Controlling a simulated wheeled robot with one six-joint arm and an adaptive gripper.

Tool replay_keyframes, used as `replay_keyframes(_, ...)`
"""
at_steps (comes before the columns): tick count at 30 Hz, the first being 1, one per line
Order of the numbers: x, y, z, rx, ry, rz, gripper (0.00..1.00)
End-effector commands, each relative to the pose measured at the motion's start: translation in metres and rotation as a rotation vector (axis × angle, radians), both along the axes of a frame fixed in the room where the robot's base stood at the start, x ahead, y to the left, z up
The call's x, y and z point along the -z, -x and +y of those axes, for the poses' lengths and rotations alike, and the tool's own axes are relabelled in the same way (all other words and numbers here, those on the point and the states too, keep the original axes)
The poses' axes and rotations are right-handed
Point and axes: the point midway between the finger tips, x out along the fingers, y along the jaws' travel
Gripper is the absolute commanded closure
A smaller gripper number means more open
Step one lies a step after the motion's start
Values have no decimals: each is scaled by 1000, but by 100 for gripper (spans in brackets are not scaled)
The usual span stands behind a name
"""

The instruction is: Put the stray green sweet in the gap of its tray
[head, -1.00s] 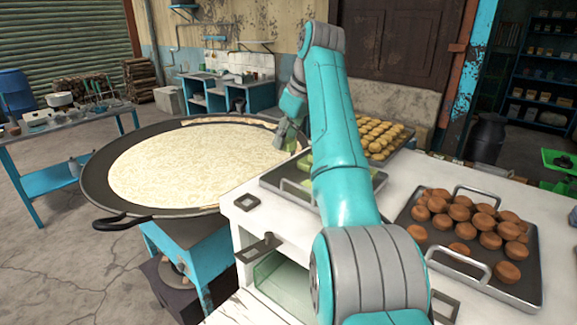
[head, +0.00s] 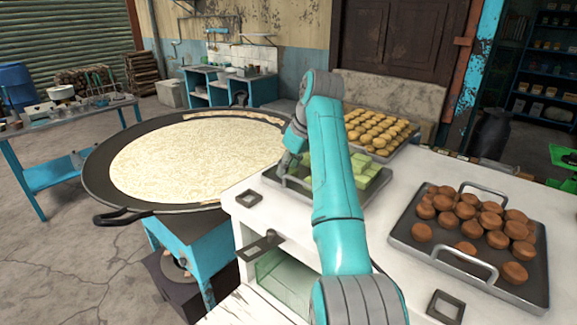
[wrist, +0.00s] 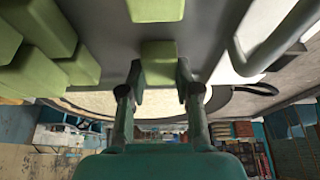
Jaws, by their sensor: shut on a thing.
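My gripper (wrist: 159,80) is shut on a green block-shaped sweet (wrist: 158,61) in the wrist view, with one finger on each side of it. In the head view, my gripper (head: 284,166) is low at the left end of the grey green-sweet tray (head: 279,184). More green sweets (head: 364,168) sit in that tray to the right, partly hidden behind my arm. The wrist view shows some of them (wrist: 45,70) at the left and top. I cannot tell whether the held sweet touches the tray floor.
A wide black pan (head: 105,190) of pale milk stands left of the white table (head: 415,180). A tray of yellow sweets (head: 378,132) is behind, and a tray of brown sweets (head: 520,285) is at the right. A tray handle (wrist: 262,62) rises right of my gripper in the wrist view.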

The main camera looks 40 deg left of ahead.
Motion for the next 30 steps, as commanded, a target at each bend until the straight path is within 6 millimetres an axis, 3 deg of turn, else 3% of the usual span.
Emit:
replay_keyframes(8, 1, 0, 0, 0, -1, -1, 97)
replay_keyframes(9, 2, 0, 0, 0, -1, -1, 65)
replay_keyframes(12, 1, 0, 0, 0, -1, -1, 43)
replay_keyframes(23, -2, 0, 0, 0, -1, -1, 43)
replay_keyframes(30, -33, 1, -5, 5, -3, -4, 43)
